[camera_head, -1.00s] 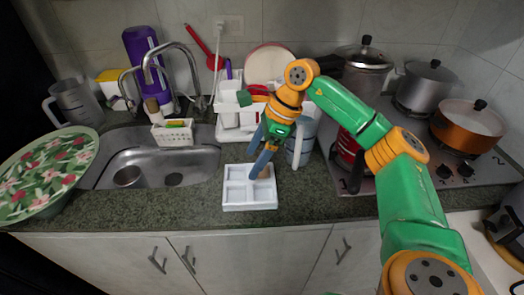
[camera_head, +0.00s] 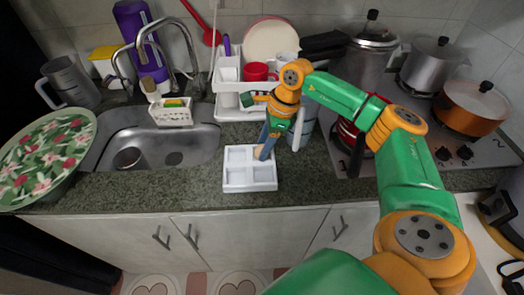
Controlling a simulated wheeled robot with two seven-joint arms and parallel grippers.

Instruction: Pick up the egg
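A white tray (camera_head: 250,188) with square compartments sits on the dark counter right of the sink. The egg (camera_head: 258,152), small and tan, shows at the tray's back right, beside the fingers and partly hidden by them. My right gripper (camera_head: 266,147) points down at the egg with its blue-grey fingers. The fingers overlap in this view, so I cannot tell whether they are closed on the egg or whether it touches the tray. My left gripper is not in view.
A white dish rack (camera_head: 232,112) with a red mug (camera_head: 255,71) stands behind. The sink (camera_head: 190,145) and a floral bowl (camera_head: 45,155) are at the left. Pots, including an orange one (camera_head: 470,105), stand on the stove at the right. Counter in front of the tray is clear.

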